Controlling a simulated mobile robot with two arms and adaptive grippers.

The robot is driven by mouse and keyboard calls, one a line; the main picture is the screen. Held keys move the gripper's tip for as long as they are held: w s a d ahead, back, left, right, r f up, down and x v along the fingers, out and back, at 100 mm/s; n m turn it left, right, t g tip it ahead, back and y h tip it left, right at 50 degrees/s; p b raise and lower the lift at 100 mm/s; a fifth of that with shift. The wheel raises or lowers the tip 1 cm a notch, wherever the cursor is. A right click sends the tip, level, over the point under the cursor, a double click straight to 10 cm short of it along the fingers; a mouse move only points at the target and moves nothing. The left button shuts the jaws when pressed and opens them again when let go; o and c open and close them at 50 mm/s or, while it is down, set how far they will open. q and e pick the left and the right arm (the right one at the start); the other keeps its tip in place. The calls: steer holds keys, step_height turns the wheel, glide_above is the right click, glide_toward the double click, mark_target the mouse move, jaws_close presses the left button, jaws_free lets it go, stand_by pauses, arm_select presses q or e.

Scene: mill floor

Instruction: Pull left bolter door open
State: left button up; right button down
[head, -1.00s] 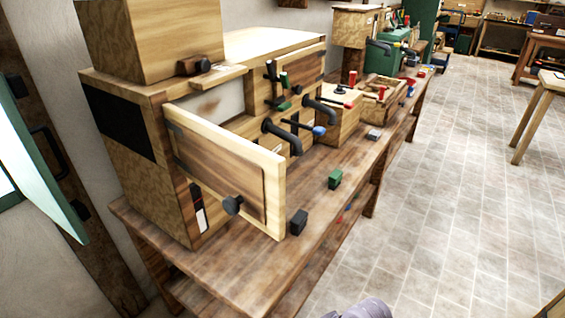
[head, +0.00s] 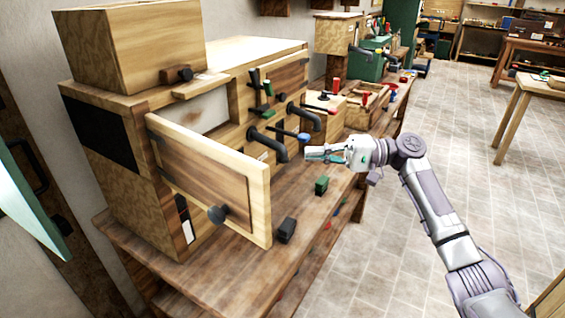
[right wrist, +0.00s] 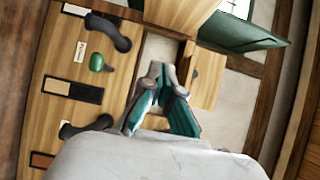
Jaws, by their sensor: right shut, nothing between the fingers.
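The left bolter door (head: 205,172) is a framed wooden panel with a dark round knob (head: 217,214). In the head view it stands swung out from the wooden bolter cabinet (head: 160,210), showing a pale interior (head: 203,117) behind it. My right gripper (head: 308,153) is shut and empty above the bench, to the right of the door and apart from it. Its teal-padded fingers also show in the right wrist view (right wrist: 160,80), meeting at the tips. The second door (head: 283,83) further along looks shut. My left gripper is not in view.
Dark bent spouts (head: 268,143) and a blue-tipped lever (head: 303,137) stick out of the cabinet near my right gripper. A green block (head: 321,185) and a black block (head: 287,230) sit on the bench (head: 255,262). The tiled floor (head: 440,130) at right is open.

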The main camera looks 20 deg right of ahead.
arm_select(q)
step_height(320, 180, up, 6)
steer(key=p, duration=0.5)
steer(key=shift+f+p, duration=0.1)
steer(key=shift+p, duration=0.25)
arm_select(e)
steer(key=a, duration=1.1)
steer(key=shift+s+a, duration=0.2)
steer(key=shift+a, duration=0.05)
steer(key=shift+w+f, duration=0.1)
